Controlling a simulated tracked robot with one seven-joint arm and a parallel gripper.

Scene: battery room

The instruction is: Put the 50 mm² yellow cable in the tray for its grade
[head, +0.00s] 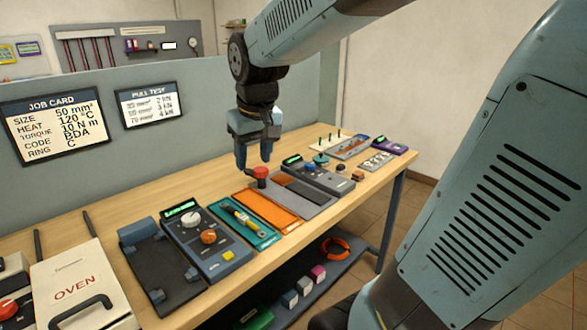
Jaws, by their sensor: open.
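The yellow cable (243,219), a short piece with darker ends, lies in the teal tray (266,242). An orange tray (281,224) is just right of it, with a grey plate or tray (322,201) beyond. The job card (52,122) reads 50 mm², 120 °C, 10 N m, BDA, ring C.
A pull test card (150,103) hangs on the partition. Left of the teal tray stand a blue-grey meter (205,245), a black fixture (158,265) and the oven (80,285). Another meter (315,178) and small parts are at right. The bench's back strip (150,192) is clear.

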